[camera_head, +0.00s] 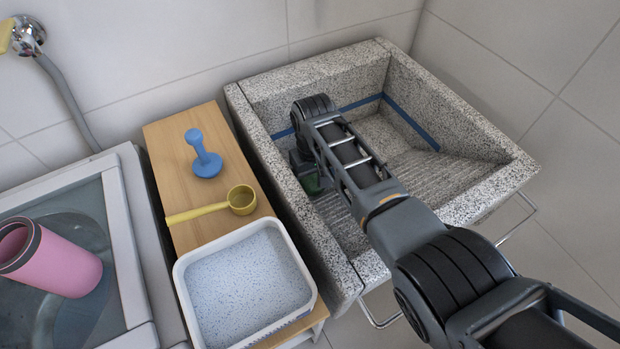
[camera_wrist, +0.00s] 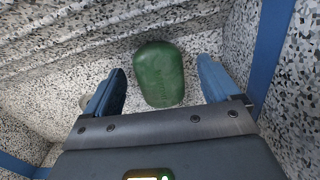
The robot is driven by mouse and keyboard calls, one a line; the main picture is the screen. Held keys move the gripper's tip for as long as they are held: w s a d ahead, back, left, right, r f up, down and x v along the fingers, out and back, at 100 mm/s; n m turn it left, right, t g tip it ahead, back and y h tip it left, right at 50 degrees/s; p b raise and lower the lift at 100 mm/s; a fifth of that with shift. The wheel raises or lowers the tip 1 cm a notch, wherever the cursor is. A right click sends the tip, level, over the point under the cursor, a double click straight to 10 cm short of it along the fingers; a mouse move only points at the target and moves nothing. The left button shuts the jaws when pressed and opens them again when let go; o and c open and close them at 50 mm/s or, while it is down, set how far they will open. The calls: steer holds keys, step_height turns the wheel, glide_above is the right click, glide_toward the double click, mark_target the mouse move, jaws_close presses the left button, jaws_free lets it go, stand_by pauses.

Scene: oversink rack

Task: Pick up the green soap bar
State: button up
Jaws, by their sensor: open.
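The green soap bar (camera_wrist: 159,75) lies in the speckled stone sink, between and just ahead of my two blue fingertips in the wrist view. My gripper (camera_wrist: 164,80) is open, with a finger on each side of the bar and a visible gap on both sides. I cannot tell how far above the bar the fingers are. In the head view a small dark green part of the soap bar (camera_head: 311,184) shows beneath my gripper (camera_head: 303,172); my arm hides most of the gripper there.
The stone sink (camera_head: 490,186) has high walls, a ribbed slope and a blue stripe inside. To its left, a wooden stand (camera_head: 170,138) holds a blue stamper-like object (camera_head: 205,160), a yellow scoop (camera_head: 240,200) and a white tub (camera_head: 184,290) of powder. A pink cup (camera_head: 60,262) lies on the washer lid.

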steer(key=shift+f, duration=0.5)
steer(key=c, duration=1.2)
steer(key=shift+r, duration=0.1)
